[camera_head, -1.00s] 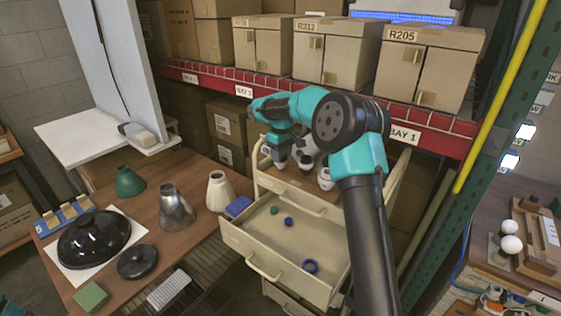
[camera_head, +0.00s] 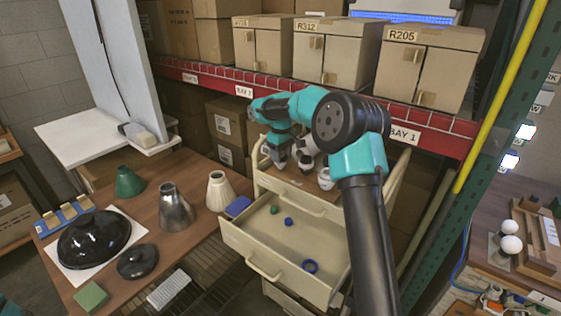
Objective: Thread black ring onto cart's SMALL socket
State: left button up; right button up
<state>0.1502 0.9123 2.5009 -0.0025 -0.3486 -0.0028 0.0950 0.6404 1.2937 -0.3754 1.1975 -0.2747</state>
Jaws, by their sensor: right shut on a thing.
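My right arm reaches over the cart (camera_head: 265,240), and its gripper (camera_head: 279,164) is low over the left part of the cart's top. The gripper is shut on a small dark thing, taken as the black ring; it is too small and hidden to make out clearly. White sockets stand on the cart top: one (camera_head: 306,161) just right of the gripper, partly behind my arm, and another (camera_head: 325,178) farther right. Which socket is the small one, I cannot tell.
The table at left carries a black shade (camera_head: 93,238), a metal cone (camera_head: 175,210) and a cream cone (camera_head: 219,192). Shelf boxes (camera_head: 335,55) stand behind.

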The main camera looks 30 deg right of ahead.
jog(key=shift+f, duration=0.2)
jog(key=shift+c, duration=0.2)
dwell(0.3)
jog(key=shift+m, duration=0.3)
jog(key=m, duration=0.3)
jog(key=shift+a+f+m, duration=0.1)
jog(key=shift+f+m, duration=0.05)
jog(key=shift+m, duration=1.45)
jog(key=shift+a, duration=0.1)
jog(key=shift+m, duration=0.8)
jog(key=m, duration=0.5)
jog(key=shift+a+f, duration=0.1)
